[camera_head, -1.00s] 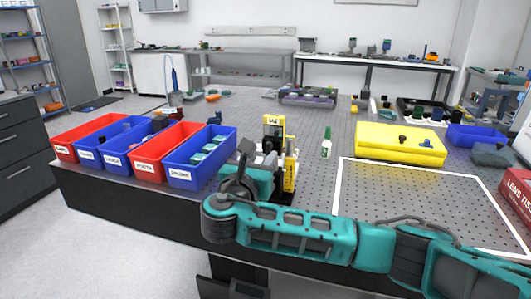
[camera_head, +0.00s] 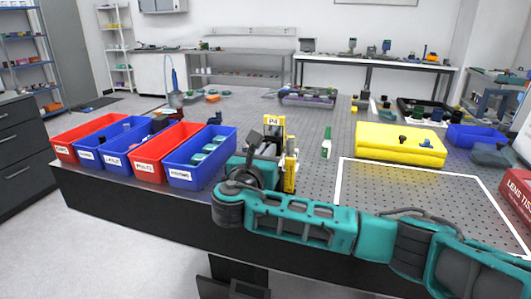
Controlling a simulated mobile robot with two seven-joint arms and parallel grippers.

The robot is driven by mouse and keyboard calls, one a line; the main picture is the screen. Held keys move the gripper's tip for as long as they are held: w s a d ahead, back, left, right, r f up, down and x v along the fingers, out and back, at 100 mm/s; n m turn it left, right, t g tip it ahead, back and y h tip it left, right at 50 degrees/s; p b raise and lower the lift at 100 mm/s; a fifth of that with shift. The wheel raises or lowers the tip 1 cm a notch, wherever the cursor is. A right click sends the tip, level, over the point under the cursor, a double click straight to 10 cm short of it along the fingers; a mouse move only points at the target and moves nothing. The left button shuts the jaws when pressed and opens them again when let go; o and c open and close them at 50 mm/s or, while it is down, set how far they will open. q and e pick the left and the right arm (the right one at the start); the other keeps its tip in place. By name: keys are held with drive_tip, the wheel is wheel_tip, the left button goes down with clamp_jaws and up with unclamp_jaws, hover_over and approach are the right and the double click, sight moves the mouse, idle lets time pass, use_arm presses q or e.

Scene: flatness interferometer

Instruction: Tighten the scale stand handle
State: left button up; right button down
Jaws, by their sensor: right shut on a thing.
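The yellow scale stand (camera_head: 289,174) stands upright near the front edge of the optical table, with a yellow plate labelled P4 (camera_head: 274,122) at its top. My right arm reaches in from the right along the table's front edge. My right gripper (camera_head: 269,147) is at the left and near side of the stand, its dark fingers up against it. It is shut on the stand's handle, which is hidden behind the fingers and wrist. The stand's lower left part is also hidden by my wrist. My left gripper is out of view.
Red and blue labelled bins (camera_head: 200,176) line the table's left side, close to my wrist.

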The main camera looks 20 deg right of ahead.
idle(0.5)
drive_tip(key=m+b, duration=0.1)
drive_tip(key=m, duration=0.4)
drive_tip(key=m+b, duration=0.2)
drive_tip(key=m, duration=0.4)
drive_tip(key=m+b, duration=0.1)
drive_tip(key=m, duration=0.5)
drive_tip(key=shift+s+d+f+b, duration=0.1)
drive_tip(key=shift+d+f+b, duration=0.05)
drive_tip(key=shift+f+b, duration=0.15)
drive_tip(key=shift+r+m, duration=0.1)
drive_tip(key=shift+m, duration=0.2)
drive_tip(key=c, duration=1.2)
unclamp_jaws()
drive_tip(key=v, duration=1.3)
